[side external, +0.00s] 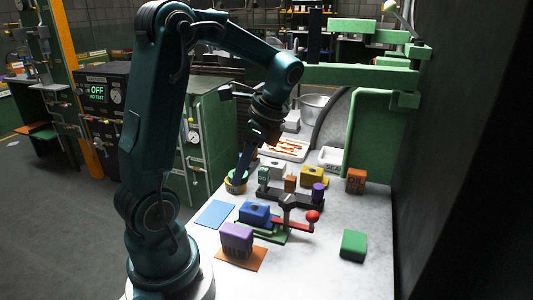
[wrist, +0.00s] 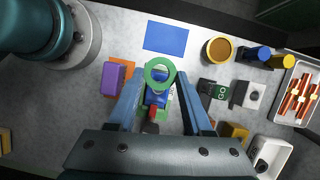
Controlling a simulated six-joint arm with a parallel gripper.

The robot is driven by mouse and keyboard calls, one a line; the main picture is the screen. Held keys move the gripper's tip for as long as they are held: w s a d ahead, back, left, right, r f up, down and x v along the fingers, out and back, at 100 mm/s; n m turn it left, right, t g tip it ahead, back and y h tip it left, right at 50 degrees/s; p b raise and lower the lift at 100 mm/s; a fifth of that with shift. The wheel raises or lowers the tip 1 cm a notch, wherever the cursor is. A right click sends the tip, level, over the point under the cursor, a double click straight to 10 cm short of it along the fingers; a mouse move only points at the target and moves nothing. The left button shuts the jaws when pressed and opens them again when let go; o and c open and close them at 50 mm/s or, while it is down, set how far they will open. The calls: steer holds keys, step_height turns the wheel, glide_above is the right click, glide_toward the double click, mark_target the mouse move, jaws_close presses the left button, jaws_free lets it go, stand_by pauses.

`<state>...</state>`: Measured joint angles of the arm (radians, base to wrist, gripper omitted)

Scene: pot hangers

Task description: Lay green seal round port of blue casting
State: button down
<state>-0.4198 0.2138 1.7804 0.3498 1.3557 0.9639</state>
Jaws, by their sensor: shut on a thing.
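The green seal (wrist: 149,74) is a flat ring. In the wrist view it is pinched between the fingertips of my gripper (wrist: 160,76), which is shut on it. The blue casting (side external: 254,211) sits on a green fixture (side external: 268,236) on the bench. In the wrist view the casting (wrist: 156,98) lies below the seal, partly covered by it; its port cannot be made out there. In the side view my gripper (side external: 239,179) is raised behind the casting and overlaps a yellow tin (side external: 236,187). The seal is apart from the casting.
A lever with a red ball (side external: 312,216) projects right of the casting. A purple block (side external: 237,238) stands on an orange mat in front. A blue mat (side external: 213,214) lies left. A dark rack with small blocks stands behind.

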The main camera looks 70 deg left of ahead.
mark_target(259, 208)
steer(key=w+d+f, duration=0.1)
steer(key=w+f, duration=0.1)
steer(key=shift+w+d, duration=0.3)
steer(key=shift+d, duration=0.05)
steer(key=shift+f, duration=2)
steer(key=shift+f, duration=0.5)
steer(key=shift+c, duration=1.6)
jaws_free()
steer(key=shift+r, duration=0.1)
